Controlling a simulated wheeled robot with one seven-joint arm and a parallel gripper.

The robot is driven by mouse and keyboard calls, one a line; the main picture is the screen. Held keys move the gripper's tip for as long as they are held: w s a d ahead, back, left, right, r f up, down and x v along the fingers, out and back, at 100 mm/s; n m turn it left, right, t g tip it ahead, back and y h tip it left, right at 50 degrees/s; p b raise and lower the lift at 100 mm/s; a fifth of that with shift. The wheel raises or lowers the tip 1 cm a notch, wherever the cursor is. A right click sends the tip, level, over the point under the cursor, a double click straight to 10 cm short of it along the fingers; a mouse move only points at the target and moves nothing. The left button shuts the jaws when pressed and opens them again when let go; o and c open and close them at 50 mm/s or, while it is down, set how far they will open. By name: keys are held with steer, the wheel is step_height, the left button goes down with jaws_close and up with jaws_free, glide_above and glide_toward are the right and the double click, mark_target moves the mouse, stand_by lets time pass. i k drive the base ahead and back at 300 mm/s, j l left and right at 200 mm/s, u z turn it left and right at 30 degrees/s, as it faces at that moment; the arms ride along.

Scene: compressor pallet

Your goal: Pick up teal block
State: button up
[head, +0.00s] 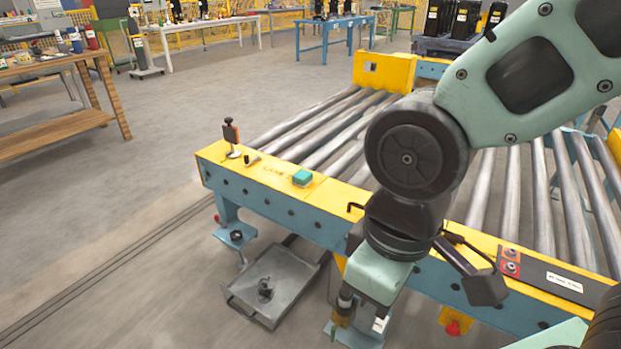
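The teal block (302,178) is a small box lying on the yellow top of the conveyor's near side rail (335,193), left of my arm. Its top and near side show, and nothing covers it. My gripper (362,310) hangs at the lower end of my arm, in front of the rail, to the right of and lower in the picture than the block. It is apart from the block. Its fingers are small and unclear against the conveyor's leg, so I cannot tell whether they are open or shut.
On the rail left of the block stand an upright orange-and-black item (232,140) and a small dark item (251,159). Rollers (318,122) lie behind. A red button panel (510,262) is at right. A grey tray (272,287) sits low in front. Open floor lies left.

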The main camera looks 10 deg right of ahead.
mark_target(301, 179)
steer(key=i+j+u, duration=0.15)
steer(key=u, duration=0.25)
steer(key=i+j+u, duration=0.1)
steer(key=u, duration=0.25)
steer(key=i+u, duration=0.2)
steer(key=u, duration=0.2)
steer(key=i, duration=0.35)
steer(key=i+j+z, duration=0.15)
steer(key=i, duration=0.2)
steer(key=i+z, duration=0.3)
steer(key=z, duration=0.2)
steer(key=i+z, duration=0.35)
steer(key=z, duration=0.15)
